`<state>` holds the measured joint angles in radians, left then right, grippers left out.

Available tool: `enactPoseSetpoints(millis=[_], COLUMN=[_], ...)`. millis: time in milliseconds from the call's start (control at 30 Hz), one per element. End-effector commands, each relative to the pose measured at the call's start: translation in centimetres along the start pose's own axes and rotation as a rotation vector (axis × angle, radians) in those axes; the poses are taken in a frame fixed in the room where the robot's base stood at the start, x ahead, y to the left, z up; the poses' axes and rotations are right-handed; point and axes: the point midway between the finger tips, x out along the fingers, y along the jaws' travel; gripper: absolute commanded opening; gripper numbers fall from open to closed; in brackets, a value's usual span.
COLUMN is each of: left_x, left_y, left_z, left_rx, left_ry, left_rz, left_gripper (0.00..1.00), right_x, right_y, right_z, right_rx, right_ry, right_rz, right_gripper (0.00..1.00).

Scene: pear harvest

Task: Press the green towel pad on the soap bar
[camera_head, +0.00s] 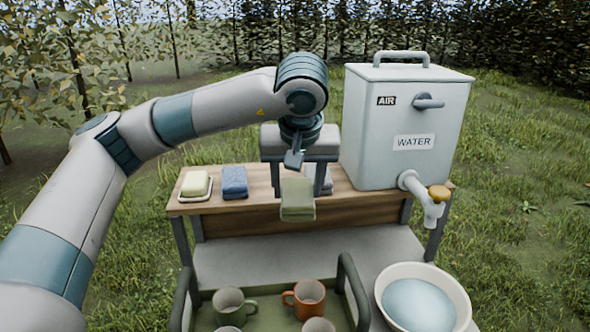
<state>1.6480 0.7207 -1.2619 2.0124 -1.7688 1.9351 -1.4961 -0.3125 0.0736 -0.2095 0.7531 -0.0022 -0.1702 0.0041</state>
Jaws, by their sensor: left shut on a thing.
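The green towel pad (298,200) is folded and hangs between the fingers of my left gripper (299,186). The gripper is shut on it, in front of the middle of the wooden shelf. The pale yellow soap bar (195,183) lies on a small white dish (180,196) at the shelf's left end. The pad is well to the right of the soap and apart from it. My right gripper is not in view.
A folded blue towel (234,182) lies between the soap and my left gripper. A grey cloth (327,180) is partly hidden behind the gripper. A white water tank (400,165) with a tap (432,205) stands on the right. Below are several mugs in a tray and a basin (462,300) of water.

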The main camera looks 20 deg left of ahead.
Motion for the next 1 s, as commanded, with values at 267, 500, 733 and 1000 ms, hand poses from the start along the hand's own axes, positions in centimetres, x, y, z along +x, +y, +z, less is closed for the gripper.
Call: enactPoseSetpoints(millis=[267, 500, 733, 1000], left_x=[4.4, 8.5, 12.4, 13.5], left_y=[0.5, 0.8, 1.1, 1.2], left_z=[2.6, 5.8, 10.1, 11.6], left_rx=[0.105, 0.225, 0.364, 0.414], left_ry=[-0.003, -0.004, -0.003, 0.001], left_rz=[0.035, 0.085, 0.154, 0.183], left_gripper=[0.35, 0.35, 0.35, 0.35], right_x=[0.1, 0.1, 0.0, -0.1], right_y=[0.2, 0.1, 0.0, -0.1], right_z=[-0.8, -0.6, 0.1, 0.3], right_rx=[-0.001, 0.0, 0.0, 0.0], right_ry=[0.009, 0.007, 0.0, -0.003], right_rz=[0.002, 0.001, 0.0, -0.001], right_gripper=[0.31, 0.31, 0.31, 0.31])
